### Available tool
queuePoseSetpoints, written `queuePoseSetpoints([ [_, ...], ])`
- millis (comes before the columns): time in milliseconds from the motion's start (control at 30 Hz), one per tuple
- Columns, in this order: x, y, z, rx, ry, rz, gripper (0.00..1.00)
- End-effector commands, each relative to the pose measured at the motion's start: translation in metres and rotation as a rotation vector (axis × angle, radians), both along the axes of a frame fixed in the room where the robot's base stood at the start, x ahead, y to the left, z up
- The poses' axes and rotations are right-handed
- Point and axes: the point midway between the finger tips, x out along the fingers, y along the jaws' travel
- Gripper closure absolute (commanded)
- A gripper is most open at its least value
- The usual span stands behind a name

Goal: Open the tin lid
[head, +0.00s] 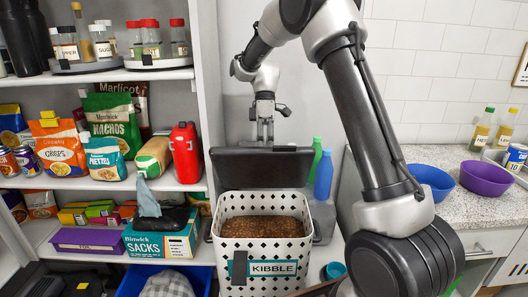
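The tin (264,262) is a white bin with black diamonds and a teal KIBBLE label, standing in the lower middle of the head view. Brown kibble (262,227) shows inside it. Its dark lid (262,170) stands raised at the back of the tin, so the top is open. My gripper (265,139) points down at the upper edge of the lid, with a gap between its two fingers. Nothing shows between the fingers. Whether the fingertips touch the lid is too small to tell.
Shelves with snack bags, jars and a red bottle (186,152) stand close on the left. Green (316,160) and blue (324,175) bottles stand right of the lid. A counter (440,157) with blue and purple bowls is on the right. A blue container (135,283) sits low on the left.

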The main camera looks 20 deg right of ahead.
Motion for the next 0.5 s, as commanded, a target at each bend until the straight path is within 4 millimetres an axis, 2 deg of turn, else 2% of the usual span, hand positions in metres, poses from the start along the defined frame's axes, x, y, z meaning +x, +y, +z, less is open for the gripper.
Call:
queuePoseSetpoints([
  [500, 0.049, -0.018, -0.026, -0.002, 0.007, -0.001, 1.0],
])
